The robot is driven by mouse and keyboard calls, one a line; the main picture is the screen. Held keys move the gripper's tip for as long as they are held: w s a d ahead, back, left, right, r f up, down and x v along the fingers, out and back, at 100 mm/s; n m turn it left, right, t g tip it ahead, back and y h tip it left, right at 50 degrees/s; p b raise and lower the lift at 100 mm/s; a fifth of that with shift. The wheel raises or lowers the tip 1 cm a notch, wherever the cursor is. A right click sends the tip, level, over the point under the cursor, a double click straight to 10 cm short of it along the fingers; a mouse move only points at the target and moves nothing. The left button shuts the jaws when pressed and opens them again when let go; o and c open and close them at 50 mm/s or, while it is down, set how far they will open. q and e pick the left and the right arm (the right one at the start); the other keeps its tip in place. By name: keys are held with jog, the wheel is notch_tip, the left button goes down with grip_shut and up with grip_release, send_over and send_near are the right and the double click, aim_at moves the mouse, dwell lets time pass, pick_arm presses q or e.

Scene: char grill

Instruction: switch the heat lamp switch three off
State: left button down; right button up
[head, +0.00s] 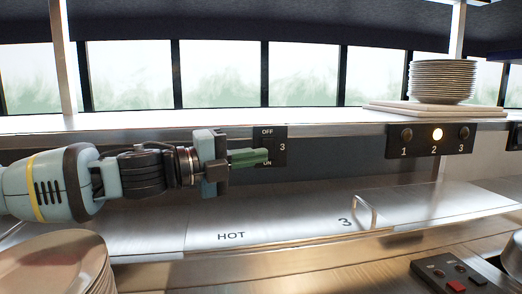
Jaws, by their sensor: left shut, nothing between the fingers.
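The heat lamp switch three (281,147) is a black plate on the front edge of the upper shelf, marked OFF at the top, ON at the bottom and 3 at its right. My left gripper (266,157) comes in from the left and is shut and empty. Its green fingertips lie over the lower middle of the plate, just above the ON mark. They hide the switch lever, so its position does not show. I cannot tell whether the fingertips touch it. My right gripper is not in view.
A black panel (430,152) with knobs 1 and 3 and a lit 2 sits at the right of the shelf edge. Plates (443,82) are stacked on the upper shelf (330,114). A steel HOT lid (270,222) with a handle (366,212) lies below. More plates (55,262) stand at lower left.

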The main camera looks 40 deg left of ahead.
aim_at(268, 148)
pick_arm(q)
jog(key=shift+w+a+r+b, duration=0.1)
jog(key=shift+w+a+b, duration=0.2)
jog(key=shift+w, duration=0.5)
jog(key=shift+w+a+r+b, duration=0.1)
jog(key=shift+w+a+b, duration=0.2)
jog(key=shift+w, duration=0.45)
jog(key=shift+w+a+r+b, duration=0.15)
jog(key=shift+w+a, duration=0.25)
jog(key=shift+w, duration=0.4)
